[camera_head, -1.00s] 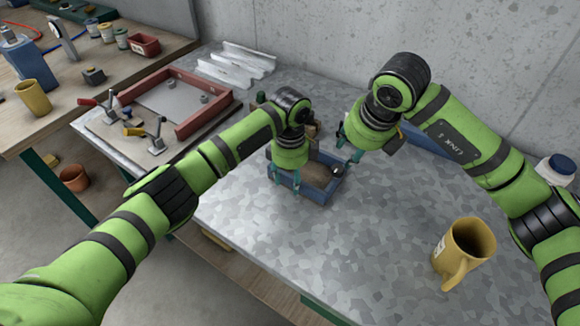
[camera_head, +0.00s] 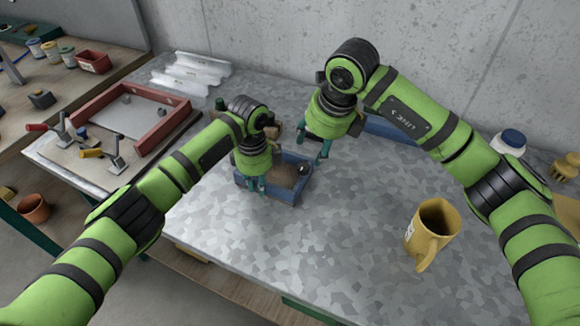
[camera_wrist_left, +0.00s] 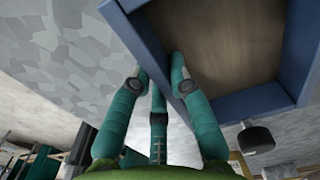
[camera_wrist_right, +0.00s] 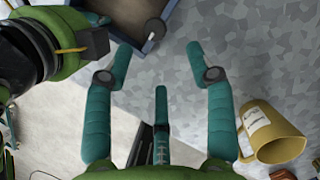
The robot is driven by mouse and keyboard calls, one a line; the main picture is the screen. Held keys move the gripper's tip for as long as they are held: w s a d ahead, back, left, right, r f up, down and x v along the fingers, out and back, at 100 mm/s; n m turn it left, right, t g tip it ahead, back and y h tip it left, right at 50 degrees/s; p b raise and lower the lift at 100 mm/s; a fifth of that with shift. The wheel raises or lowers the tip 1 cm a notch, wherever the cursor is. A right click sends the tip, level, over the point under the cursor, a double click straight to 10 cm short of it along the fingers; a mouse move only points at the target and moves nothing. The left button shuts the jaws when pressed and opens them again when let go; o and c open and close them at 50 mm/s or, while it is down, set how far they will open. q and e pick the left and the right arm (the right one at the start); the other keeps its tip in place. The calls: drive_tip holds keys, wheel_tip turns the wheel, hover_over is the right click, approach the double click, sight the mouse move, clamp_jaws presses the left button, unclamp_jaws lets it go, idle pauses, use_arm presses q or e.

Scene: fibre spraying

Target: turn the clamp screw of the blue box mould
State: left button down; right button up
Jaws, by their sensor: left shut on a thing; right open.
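The blue box mould (camera_head: 283,196) sits on the metal table with a brown inside. It also shows at the top of the left wrist view (camera_wrist_left: 235,104). Its clamp screw shows as a dark round knob (camera_head: 304,168) at the box's right side. The knob is clear in the left wrist view (camera_wrist_left: 255,138) and the right wrist view (camera_wrist_right: 154,29). My left gripper (camera_head: 255,185) is shut on a wall of the box, one finger inside and one outside. My right gripper (camera_head: 313,146) is open and empty, above and near the knob, apart from it.
A yellow mug (camera_head: 421,240) stands at the right of the table. A white jar (camera_head: 509,142) is near the back wall. A red frame mould (camera_head: 165,128) and white corrugated pieces (camera_head: 190,72) are at the left. The front middle of the table is clear.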

sight(303, 166)
drive_tip(key=w+d+r+n+g+y, duration=0.1)
drive_tip(key=w+d+n+g+y, duration=0.2)
drive_tip(key=n, duration=1.1)
drive_tip(key=shift+g, duration=0.7)
drive_tip(key=x, duration=0.7)
drive_tip(key=w+x, duration=0.1)
drive_tip(key=x, duration=0.3)
drive_tip(key=shift+w+a, duration=0.1)
drive_tip(key=shift+a, duration=0.1)
drive_tip(key=shift+h, duration=0.3)
drive_tip(key=c, duration=1.1)
